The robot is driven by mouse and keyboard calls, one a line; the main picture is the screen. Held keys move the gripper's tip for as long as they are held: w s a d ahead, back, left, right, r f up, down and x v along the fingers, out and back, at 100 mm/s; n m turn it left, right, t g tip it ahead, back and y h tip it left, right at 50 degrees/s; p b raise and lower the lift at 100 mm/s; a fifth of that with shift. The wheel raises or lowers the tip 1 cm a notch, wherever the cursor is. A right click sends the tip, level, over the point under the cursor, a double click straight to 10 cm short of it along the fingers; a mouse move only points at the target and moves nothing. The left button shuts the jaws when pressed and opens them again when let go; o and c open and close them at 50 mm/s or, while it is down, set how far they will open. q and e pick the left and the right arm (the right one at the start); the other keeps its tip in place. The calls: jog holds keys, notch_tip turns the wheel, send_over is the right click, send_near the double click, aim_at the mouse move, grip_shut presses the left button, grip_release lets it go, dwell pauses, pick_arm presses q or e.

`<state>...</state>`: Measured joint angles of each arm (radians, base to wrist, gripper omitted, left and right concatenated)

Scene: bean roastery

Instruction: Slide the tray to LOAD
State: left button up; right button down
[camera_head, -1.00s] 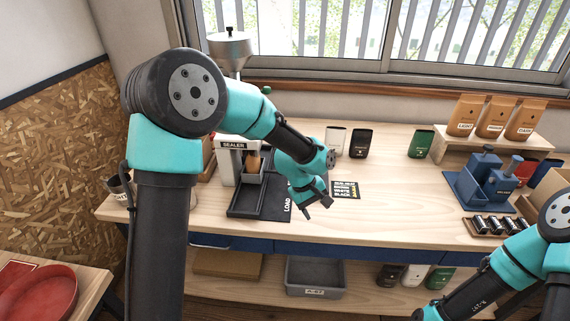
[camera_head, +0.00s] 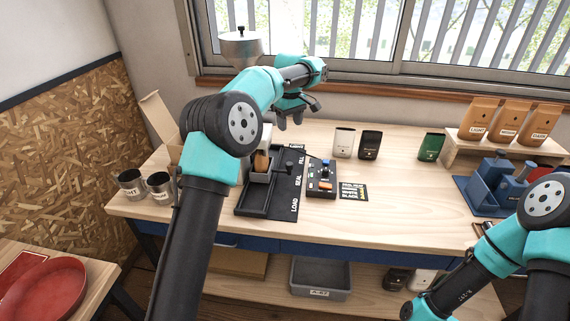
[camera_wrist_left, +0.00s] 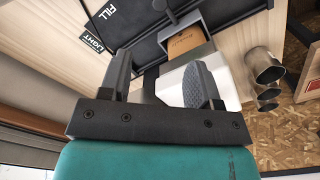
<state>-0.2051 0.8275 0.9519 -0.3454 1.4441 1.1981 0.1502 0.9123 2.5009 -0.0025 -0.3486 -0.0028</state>
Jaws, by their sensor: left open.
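The small dark tray (camera_head: 259,178) sits in a black track (camera_head: 258,209) near the SEAL mark, with a brown pouch (camera_head: 261,161) upright in it. A rod with a black knob (camera_head: 289,166) sticks out to its right. LOAD is at the track's near end, FILL at its far end. In the left wrist view the pouch (camera_wrist_left: 185,41) shows beyond the fingers. My left gripper (camera_head: 292,118) is open and empty, raised above the far end, apart from the tray. It also shows in the left wrist view (camera_wrist_left: 160,80). My right gripper is out of view.
The white sealer (camera_wrist_left: 178,84) is mostly hidden behind my left arm in the head view. A button panel (camera_head: 321,178) and a printed card (camera_head: 353,192) lie right of the track. Two metal cups (camera_head: 132,184) stand left. The bench centre-right is clear.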

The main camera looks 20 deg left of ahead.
aim_at(290, 163)
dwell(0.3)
pick_arm(q)
notch_tip(290, 163, down, 17)
jog(key=shift+f, duration=0.2)
dwell(0.6)
grip_shut()
dwell(0.4)
